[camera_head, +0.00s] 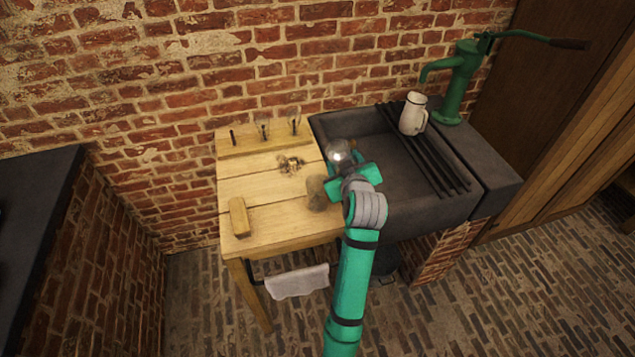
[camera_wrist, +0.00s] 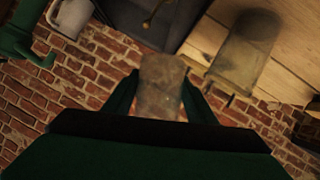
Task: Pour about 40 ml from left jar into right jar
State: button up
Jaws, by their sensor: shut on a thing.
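My gripper (camera_head: 345,164) is shut on a glass jar (camera_head: 338,151), over the sink's left edge beside the table. In the wrist view my gripper (camera_wrist: 158,98) has a finger on each side of this held jar (camera_wrist: 160,84), which looks cloudy and brownish. The other jar (camera_head: 316,192) stands on the table to the left of my gripper. It also shows in the wrist view (camera_wrist: 246,50) as a cloudy glass cylinder, apart from the held jar. I cannot tell the liquid level in either jar or the exact tilt of the held one.
The wooden table (camera_head: 265,212) holds a wooden block (camera_head: 239,217), small metal bits (camera_head: 291,164) and a rear rack (camera_head: 262,146) with glass pieces. The dark sink (camera_head: 400,190) lies right, with a white jug (camera_head: 413,113) and green pump (camera_head: 455,82). The table's front middle is clear.

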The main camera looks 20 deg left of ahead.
jog(key=shift+s+a+r+n+t+h, duration=0.3)
jog(key=shift+s+a+r+n+t, duration=0.45)
jog(key=shift+r+n, duration=0.2)
jog(key=shift+d+f+n+t, duration=0.1)
jog(key=shift+f+n+t, duration=0.25)
jog(key=shift+n+t, duration=0.15)
jog(key=shift+w+n+h, duration=0.1)
jog(key=shift+n+h, duration=0.15)
jog(key=shift+h, duration=0.05)
jog(key=shift+r+n+t, duration=0.45)
jog(key=shift+r+n, duration=0.05)
jog(key=shift+w+d+f+n+t, duration=0.15)
jog(key=shift+f+n+t, duration=0.2)
jog(key=shift+n, duration=0.35)
jog(key=shift+w+d+r+n+t, duration=0.1)
jog(key=shift+w+r+n+t, duration=0.15)
jog(key=shift+r+n+t, duration=0.3)
jog(key=shift+w, duration=0.15)
jog(key=shift+w+d+r, duration=0.1)
jog(key=shift+w+d, duration=0.05)
jog(key=shift+d, duration=0.25)
